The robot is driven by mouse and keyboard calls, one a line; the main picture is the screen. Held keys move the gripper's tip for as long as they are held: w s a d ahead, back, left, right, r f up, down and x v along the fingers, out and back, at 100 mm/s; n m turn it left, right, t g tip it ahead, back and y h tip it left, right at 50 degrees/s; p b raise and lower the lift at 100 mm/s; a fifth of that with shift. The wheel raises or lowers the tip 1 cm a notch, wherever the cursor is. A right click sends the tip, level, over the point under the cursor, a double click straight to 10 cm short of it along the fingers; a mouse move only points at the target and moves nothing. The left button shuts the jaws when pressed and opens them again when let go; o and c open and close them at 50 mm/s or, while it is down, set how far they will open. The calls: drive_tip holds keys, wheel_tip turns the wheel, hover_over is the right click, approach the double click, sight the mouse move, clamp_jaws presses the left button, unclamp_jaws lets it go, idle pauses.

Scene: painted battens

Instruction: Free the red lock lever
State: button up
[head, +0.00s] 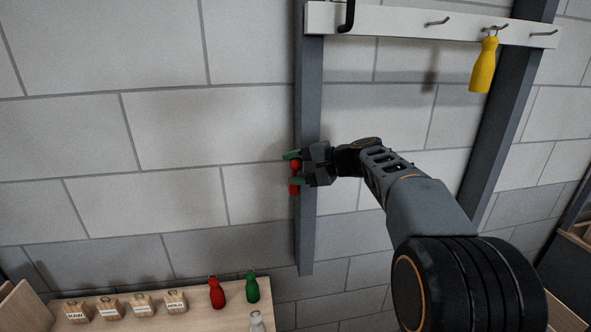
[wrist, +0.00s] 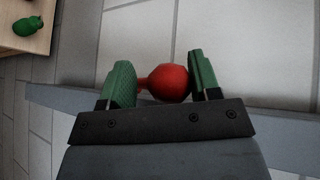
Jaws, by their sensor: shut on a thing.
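The red lock lever (head: 294,187) is at the front of a grey upright batten (head: 306,235) in the head view. In the wrist view the lever (wrist: 168,83) shows a round red end with a narrower red part to its left. My gripper (head: 294,168) has its green fingers on either side of the lever, one above and one below in the head view. In the wrist view my gripper (wrist: 164,82) is shut on it. The fingers hide part of the lever, and I cannot tell how it joins the batten.
A yellow bottle-shaped piece (head: 483,66) hangs from a hook on the white rail (head: 395,20). Below left, a wooden table (head: 190,313) bears a red bottle (head: 217,293), a green bottle (head: 252,287), a pale bottle (head: 257,322) and several labelled wooden blocks. A second grey batten (head: 500,110) stands to the right.

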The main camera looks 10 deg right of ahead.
drive_tip(key=shift+w+d+r, duration=0.1)
drive_tip(key=shift+w+d, duration=0.05)
drive_tip(key=shift+w, duration=0.05)
drive_tip(key=o, duration=0.9)
drive_tip(key=shift+w, duration=0.15)
drive_tip(key=shift+d, duration=0.1)
drive_tip(key=v, duration=1.1)
drive_tip(key=shift+s+d, duration=0.2)
drive_tip(key=shift+s, duration=0.2)
drive_tip(key=s, duration=1.5)
